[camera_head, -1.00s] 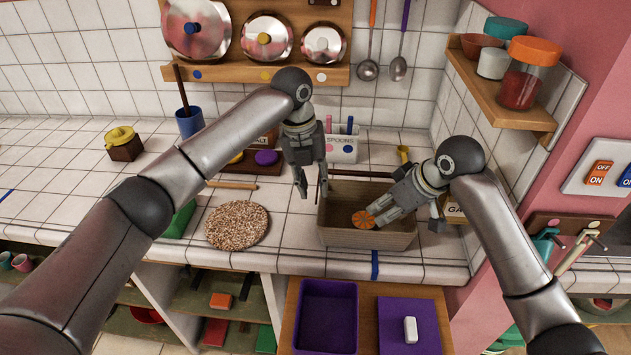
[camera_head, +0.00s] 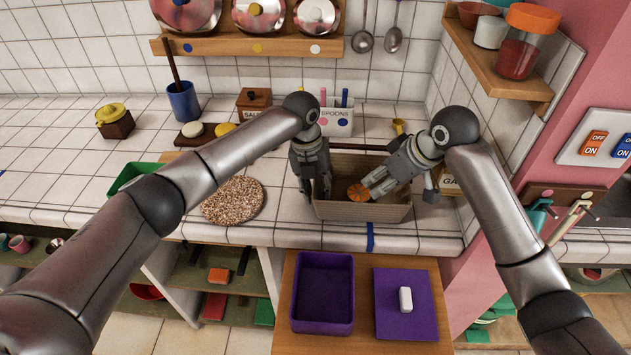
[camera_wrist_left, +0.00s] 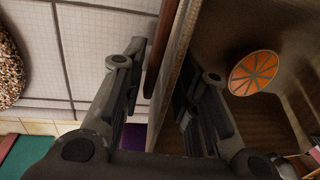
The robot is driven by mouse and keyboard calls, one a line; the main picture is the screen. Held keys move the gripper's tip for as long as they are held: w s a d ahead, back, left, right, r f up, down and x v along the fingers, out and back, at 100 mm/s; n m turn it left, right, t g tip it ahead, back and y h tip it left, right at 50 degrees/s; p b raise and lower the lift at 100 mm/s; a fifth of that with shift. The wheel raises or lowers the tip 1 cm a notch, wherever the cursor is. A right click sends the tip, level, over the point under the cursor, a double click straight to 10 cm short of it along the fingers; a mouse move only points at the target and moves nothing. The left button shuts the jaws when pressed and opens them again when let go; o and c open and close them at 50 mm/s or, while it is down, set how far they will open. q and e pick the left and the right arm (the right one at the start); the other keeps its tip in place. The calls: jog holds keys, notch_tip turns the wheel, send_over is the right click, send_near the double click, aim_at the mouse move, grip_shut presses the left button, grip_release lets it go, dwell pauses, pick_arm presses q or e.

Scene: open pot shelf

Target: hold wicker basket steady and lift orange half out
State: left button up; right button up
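The wicker basket (camera_head: 365,212) stands upright on the tiled counter near its front edge. The orange half (camera_head: 359,192) is inside it, cut face showing, and also shows in the left wrist view (camera_wrist_left: 253,73). My left gripper (camera_head: 317,194) is at the basket's left end. In the left wrist view it is open (camera_wrist_left: 172,62), one finger outside the basket wall and one inside, with gaps beside the wall. My right gripper (camera_head: 373,188) reaches into the basket from the right, its fingertips beside the orange half. Whether they grip it is unclear.
A round cork-like mat (camera_head: 233,200) lies left of the basket. A white spoons holder (camera_head: 337,121) and a rod (camera_head: 360,147) are behind it. A box (camera_head: 449,182) stands close on the right. A purple tray (camera_head: 323,293) is below in front.

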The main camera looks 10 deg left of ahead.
pick_arm(q)
jog(key=shift+c, duration=0.3)
grip_shut()
